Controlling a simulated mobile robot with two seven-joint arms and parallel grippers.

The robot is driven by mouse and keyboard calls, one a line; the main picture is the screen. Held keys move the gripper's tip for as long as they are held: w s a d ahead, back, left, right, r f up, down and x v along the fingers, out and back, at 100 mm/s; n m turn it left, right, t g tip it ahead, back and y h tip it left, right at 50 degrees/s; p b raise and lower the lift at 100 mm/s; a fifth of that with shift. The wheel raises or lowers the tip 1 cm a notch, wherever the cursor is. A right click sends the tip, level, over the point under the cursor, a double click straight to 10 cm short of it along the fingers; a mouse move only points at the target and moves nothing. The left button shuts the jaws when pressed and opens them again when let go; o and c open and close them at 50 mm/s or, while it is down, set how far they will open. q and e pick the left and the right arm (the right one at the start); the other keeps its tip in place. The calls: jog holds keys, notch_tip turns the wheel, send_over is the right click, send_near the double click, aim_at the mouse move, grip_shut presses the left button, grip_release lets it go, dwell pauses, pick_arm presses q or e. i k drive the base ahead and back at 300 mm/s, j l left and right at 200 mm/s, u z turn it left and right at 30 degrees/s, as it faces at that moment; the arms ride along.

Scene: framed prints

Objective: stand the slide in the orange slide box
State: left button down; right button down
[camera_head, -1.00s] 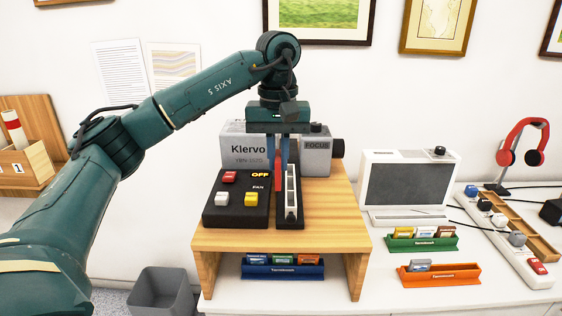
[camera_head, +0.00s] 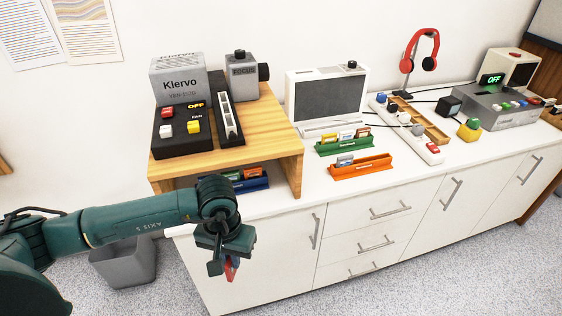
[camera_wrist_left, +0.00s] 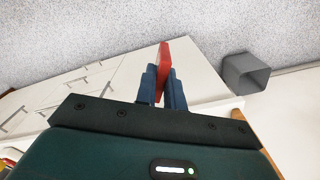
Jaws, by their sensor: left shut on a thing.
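My left gripper (camera_head: 228,262) hangs in front of the cabinet's left end, below the counter top. It is shut on a red slide (camera_head: 232,268). In the left wrist view the red slide (camera_wrist_left: 164,62) sticks out between the two blue fingers. The orange slide box (camera_head: 362,167) stands on the white counter, right of the wooden stand, with a greyish slide at its left end and free room to the right. My right gripper is not in view.
A green slide box (camera_head: 343,145) with several slides stands just behind the orange one. A blue slide box (camera_head: 255,183) is under the wooden stand (camera_head: 285,150), which carries the Klervo projector (camera_head: 180,85). A grey bin (camera_head: 125,265) is on the floor.

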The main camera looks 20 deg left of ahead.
aim_at(373, 164)
jog(key=i+l+u, duration=0.25)
jog(key=l, duration=0.95)
jog(key=l+u, duration=0.2)
jog(key=l, duration=1)
jog(key=i+l, duration=0.15)
jog(key=l, duration=0.25)
jog(key=i+l+u, duration=0.15)
jog(key=l, duration=0.25)
jog(key=i, duration=0.7)
